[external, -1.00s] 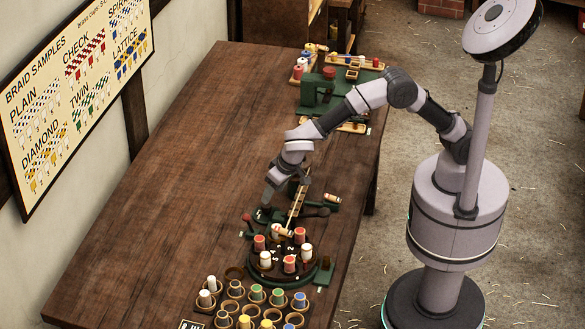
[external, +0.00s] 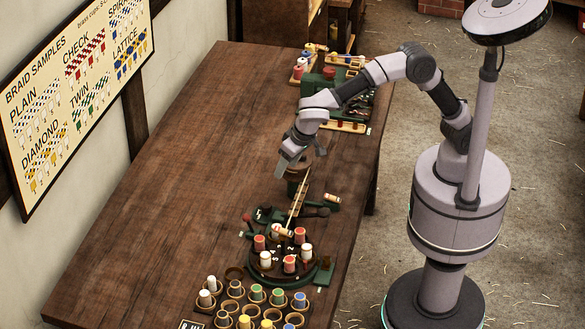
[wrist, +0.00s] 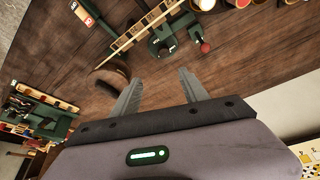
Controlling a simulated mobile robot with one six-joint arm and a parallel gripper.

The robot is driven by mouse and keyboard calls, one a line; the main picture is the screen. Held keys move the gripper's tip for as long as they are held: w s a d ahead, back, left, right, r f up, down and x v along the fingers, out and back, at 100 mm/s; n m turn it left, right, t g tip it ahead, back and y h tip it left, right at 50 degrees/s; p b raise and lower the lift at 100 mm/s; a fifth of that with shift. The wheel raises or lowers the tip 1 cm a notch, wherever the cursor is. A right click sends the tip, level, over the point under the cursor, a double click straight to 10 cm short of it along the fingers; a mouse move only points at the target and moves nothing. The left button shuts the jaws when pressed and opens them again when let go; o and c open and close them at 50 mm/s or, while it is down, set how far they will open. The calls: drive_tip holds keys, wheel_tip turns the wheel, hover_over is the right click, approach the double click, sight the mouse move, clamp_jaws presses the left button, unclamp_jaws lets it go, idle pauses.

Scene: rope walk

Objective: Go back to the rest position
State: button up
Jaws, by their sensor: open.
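Bare bench wood lies under the fingers.
The round braiding stand (external: 268,276) carries red and white bobbins. A brown round spool (external: 298,172) stands just right of my gripper. Cups with coloured bobbins (external: 277,297) stand at the bench's near end, and a green machine (external: 318,95) at its far end. The bench's left half is clear.

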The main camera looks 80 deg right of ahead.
drive_tip(key=s+d+r+y, duration=0.1)
drive_tip(key=s+d+r, duration=0.7)
drive_tip(key=d, duration=0.4)
drive_tip(key=s+d+t+y, duration=0.1)
drive_tip(key=s+d, duration=0.3)
drive_tip(key=s, duration=0.5)
drive_tip(key=s+d+y, duration=0.1)
drive_tip(key=s+d, duration=0.4)
drive_tip(key=s, duration=0.5)
drive_tip(key=shift+s+f+t+y, duration=0.3)
drive_tip(key=shift+t, duration=0.1)
drive_tip(key=shift+d, duration=0.1)
